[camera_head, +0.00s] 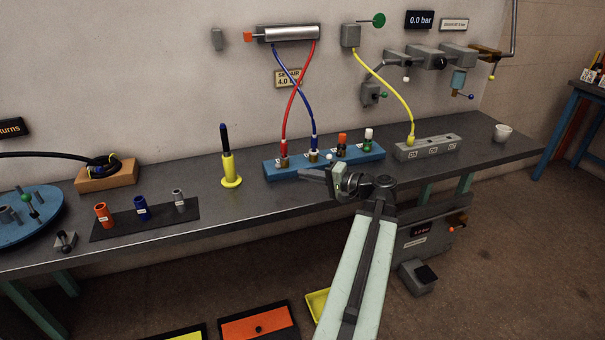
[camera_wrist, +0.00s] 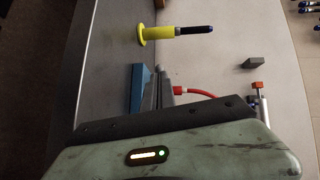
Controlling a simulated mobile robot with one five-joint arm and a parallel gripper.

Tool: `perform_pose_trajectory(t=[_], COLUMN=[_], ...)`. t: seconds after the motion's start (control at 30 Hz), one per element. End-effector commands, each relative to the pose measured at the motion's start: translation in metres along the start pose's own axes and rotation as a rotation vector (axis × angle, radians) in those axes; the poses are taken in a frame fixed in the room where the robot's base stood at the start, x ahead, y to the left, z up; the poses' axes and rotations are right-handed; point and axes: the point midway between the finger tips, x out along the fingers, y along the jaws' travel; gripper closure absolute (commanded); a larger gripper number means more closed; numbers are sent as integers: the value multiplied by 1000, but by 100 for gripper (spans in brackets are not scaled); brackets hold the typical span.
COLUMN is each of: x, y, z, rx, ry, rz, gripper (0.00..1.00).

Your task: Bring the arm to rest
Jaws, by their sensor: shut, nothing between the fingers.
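My arm reaches up from the bottom of the head view, extended towards the bench. My gripper (camera_head: 308,174) is at its end, pointing left in front of the blue manifold block (camera_head: 283,171). The fingers are shut and hold nothing. In the wrist view the gripper (camera_wrist: 160,85) shows as dark fingers close together above the pale green housing. The blue block (camera_wrist: 137,88) shows just beside the fingers there. I cannot tell whether the gripper touches the block.
A yellow stand with a dark tool (camera_head: 229,170) is left of my gripper. Red (camera_head: 299,100) and blue (camera_head: 305,110) hoses run from the block to the wall cylinder. A yellow hose (camera_head: 393,82) reaches the grey block (camera_head: 427,148).

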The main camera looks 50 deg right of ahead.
Motion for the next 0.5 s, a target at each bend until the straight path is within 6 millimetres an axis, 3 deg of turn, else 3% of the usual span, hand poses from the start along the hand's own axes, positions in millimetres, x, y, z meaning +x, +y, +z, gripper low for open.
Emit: perform_pose_trajectory(t=[0.37, 0.47, 0.5], x=[7, 41, 62], y=[-3, -20, -30], z=[4, 25, 41], rx=[-2, -11, -17], ry=[-12, -78, -121], rz=[-2, -11, -17], gripper=[100, 100, 100])
